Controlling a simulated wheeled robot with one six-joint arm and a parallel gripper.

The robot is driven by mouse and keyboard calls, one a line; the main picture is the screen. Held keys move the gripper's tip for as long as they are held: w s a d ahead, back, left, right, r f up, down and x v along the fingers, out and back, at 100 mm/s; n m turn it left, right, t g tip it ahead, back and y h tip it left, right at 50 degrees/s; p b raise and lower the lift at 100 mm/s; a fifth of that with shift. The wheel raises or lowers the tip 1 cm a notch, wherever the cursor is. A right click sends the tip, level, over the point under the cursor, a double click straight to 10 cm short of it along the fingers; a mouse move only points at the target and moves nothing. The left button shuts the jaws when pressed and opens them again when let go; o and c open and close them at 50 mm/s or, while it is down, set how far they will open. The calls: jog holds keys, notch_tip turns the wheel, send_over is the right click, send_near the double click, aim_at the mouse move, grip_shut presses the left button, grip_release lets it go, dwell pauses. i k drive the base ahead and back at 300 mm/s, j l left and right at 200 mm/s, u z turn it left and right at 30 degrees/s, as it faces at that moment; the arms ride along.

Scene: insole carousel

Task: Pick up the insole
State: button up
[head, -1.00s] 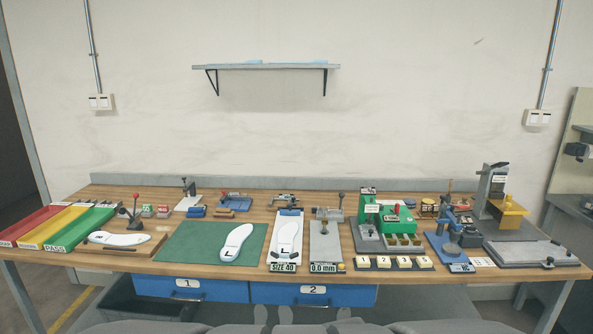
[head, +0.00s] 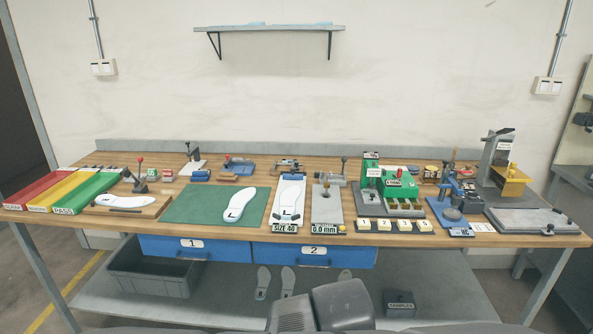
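A white insole marked L (head: 241,203) lies flat on the green mat (head: 190,208) in the middle left of the bench. Another white insole shape (head: 125,201) lies on a wooden board with a red-knobbed lever at the left. A third white insole shape (head: 290,192) is on the SIZE 40 gauge plate, just right of the mat. I see no gripper fingers in the head view, and nothing is touching the insole on the mat. Dark grey parts at the bottom edge look like my own body.
Red, yellow and green PASS trays (head: 88,197) stand at the far left. A 0.0 mm gauge (head: 327,208), a green-red station (head: 398,180) and a grey plate (head: 530,221) fill the right. Below are blue drawers (head: 220,248), a grey bin (head: 150,275) and a lower shelf (head: 230,300) with insole shapes.

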aim_at(288, 198)
jog(key=i+u, duration=0.45)
jog(key=i, duration=0.2)
jog(key=i+l+u, duration=0.2)
jog(key=i+u, duration=0.3)
jog(key=i, duration=0.15)
